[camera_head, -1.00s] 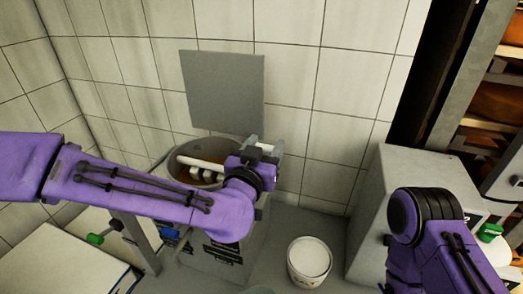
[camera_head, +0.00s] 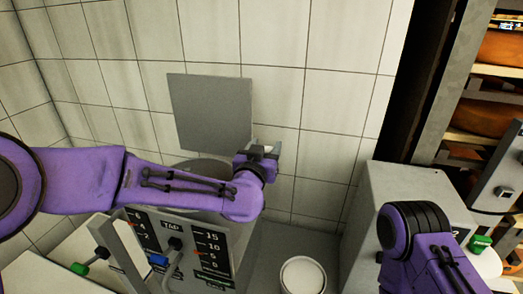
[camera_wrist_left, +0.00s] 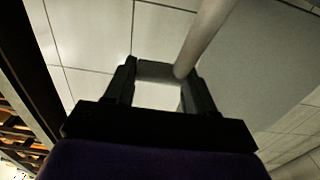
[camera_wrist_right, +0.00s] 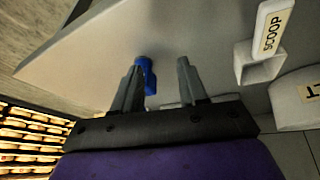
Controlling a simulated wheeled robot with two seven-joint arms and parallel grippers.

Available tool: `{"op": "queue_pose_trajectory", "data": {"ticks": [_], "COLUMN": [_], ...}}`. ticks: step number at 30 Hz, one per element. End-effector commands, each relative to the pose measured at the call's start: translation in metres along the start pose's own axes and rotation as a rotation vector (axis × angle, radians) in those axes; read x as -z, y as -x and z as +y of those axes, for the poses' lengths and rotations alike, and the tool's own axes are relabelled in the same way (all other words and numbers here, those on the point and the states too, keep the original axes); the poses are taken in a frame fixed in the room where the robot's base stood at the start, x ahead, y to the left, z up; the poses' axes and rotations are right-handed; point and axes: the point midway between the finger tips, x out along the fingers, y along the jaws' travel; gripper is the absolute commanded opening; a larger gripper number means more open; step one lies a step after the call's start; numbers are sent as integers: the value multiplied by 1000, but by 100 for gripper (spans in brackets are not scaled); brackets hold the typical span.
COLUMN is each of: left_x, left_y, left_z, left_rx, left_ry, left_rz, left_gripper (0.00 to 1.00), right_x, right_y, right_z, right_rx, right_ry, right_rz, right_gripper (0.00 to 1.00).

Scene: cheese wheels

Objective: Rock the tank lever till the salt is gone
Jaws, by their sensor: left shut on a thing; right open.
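The grey tank (camera_head: 205,168) stands by the tiled wall, mostly behind my left arm in the head view. Its front panel (camera_head: 190,240), with a TAP label and number scales, faces up towards me. My left gripper (camera_head: 264,149) is at the tank's right side, its jaws shut on the lever. In the left wrist view, the lever shows as a pale grey bar (camera_wrist_left: 205,35) rising from between the fingers (camera_wrist_left: 160,85). Any salt is hidden. My right gripper (camera_wrist_right: 158,85) is open and empty, with a blue piece (camera_wrist_right: 146,75) by its left finger.
A flat grey plate (camera_head: 210,112) stands upright behind the tank. A white bucket (camera_head: 303,275) is on the floor to its right. A grey cabinet (camera_head: 400,185) stands further right, beside cheese shelves (camera_head: 500,95). A SCOOP holder (camera_wrist_right: 260,60) shows in the right wrist view.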

Motion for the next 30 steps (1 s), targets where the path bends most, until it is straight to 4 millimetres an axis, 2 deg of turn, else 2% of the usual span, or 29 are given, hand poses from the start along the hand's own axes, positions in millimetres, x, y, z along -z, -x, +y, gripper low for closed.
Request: {"op": "queue_pose_trajectory", "data": {"ticks": [18, 19, 20, 30], "left_x": [-3, -3, -3, -3], "left_y": [-5, -5, -5, -1], "left_z": [0, 0, 1, -1], "left_rx": [1, 0, 0, 3], "left_ry": [-2, -2, -2, -1], "left_rz": [1, 1, 1, 1], "left_gripper": [0, 61, 71, 72], "right_x": [-1, -1, -1, -2], "right_y": [-1, -1, -1, -4], "right_z": [0, 0, 0, 0], "right_rx": [0, 0, 0, 0], "right_ry": [0, 0, 0, 0], "right_rz": [0, 0, 0, 0], "right_gripper": [43, 43, 43, 43]}}
